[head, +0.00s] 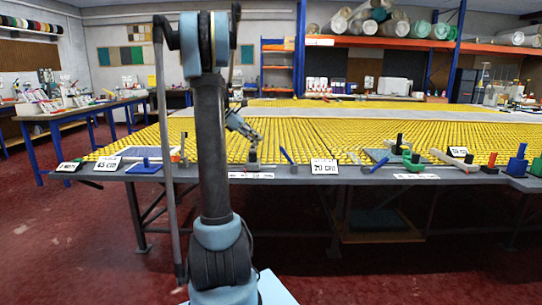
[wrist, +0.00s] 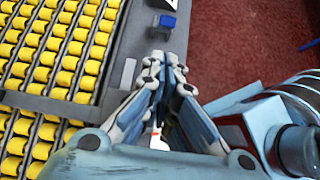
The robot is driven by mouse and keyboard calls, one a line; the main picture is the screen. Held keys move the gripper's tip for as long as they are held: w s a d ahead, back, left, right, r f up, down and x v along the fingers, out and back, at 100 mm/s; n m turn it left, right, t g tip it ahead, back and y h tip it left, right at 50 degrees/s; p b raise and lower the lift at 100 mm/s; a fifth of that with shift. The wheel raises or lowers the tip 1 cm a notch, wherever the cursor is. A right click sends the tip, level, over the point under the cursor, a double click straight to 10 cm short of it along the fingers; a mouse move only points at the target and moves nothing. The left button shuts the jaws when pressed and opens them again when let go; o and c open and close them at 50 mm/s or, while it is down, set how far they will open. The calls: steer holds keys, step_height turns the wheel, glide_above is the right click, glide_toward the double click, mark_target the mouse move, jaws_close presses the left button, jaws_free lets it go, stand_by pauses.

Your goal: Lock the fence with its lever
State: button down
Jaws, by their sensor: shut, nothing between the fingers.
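My gripper (head: 252,148) hangs low over the front edge of the roller table, its fingers together with nothing seen between them. The wrist view shows the closed fingers (wrist: 160,62) pointing at the grey edge strip. A blue block (wrist: 168,22) on a grey plate lies ahead of the fingertips, apart from them. In the head view a slanted blue stick (head: 287,156), perhaps a lever, stands at the front edge just right of my gripper. I cannot tell for certain which part is the fence. A small dark piece (head: 252,157) shows right under the fingertips; contact is unclear.
The table's yellow rollers (head: 360,135) spread behind the edge strip. Cards including a 70 cm card (head: 324,167) line the front. A blue pad (head: 145,168) is at left; green and blue tools (head: 412,160) are at right. Red floor (head: 330,275) lies open in front.

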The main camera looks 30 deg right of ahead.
mark_target(287, 156)
steer(key=x, duration=1)
stand_by(0.6)
steer(key=shift+s+d+r+y, duration=0.1)
steer(key=shift+d+r+y, duration=0.05)
steer(key=shift+r+y, duration=0.15)
